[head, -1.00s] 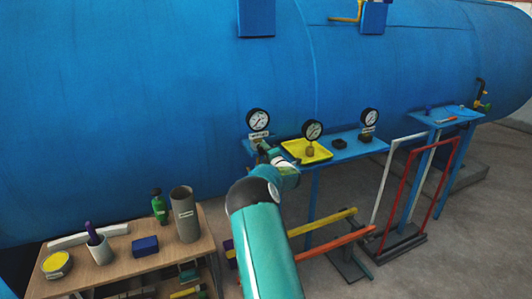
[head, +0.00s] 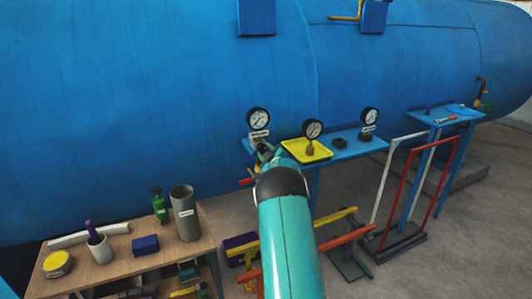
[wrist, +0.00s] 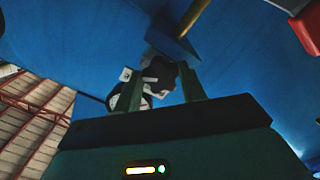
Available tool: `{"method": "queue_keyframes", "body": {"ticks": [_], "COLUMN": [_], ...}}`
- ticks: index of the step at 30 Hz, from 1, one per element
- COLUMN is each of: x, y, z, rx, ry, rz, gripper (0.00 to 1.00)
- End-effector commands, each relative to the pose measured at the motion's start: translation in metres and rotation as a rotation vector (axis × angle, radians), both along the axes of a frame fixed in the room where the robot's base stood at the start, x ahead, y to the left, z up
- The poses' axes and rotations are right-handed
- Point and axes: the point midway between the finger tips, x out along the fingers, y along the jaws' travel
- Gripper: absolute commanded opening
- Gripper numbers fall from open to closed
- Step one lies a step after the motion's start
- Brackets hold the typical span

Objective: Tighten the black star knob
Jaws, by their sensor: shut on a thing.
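My gripper (wrist: 158,85) has its two fingers on either side of a dark, lobed piece, which looks like the black star knob (wrist: 160,72). The fingers are shut on it. A pale part with a white tag and a round dark-rimmed shape sits right behind it, at the left finger. In the head view my gripper (head: 265,152) is below the left gauge (head: 258,118), at the left end of the blue shelf. My arm hides most of the gripper there, and the knob cannot be made out in that view.
The blue shelf (head: 360,148) holds a yellow tray (head: 318,155), a middle gauge (head: 312,130), a small dark part (head: 340,143) and a right gauge (head: 369,116). A wooden bench (head: 120,255) stands at lower left. White and red frames (head: 437,192) stand at right.

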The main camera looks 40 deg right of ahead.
Motion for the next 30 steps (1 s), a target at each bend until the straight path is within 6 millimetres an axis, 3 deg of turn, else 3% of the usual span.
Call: {"method": "queue_keyframes", "body": {"ticks": [15, 30], "x": [0.0009, 0.0015], "y": [0.0022, 0.0032], "z": [0.0002, -0.0002], "rx": [0.388, 0.487], "ry": [-0.116, -0.145], "rz": [0.002, 0.003], "gripper": [0.18, 0.18]}}
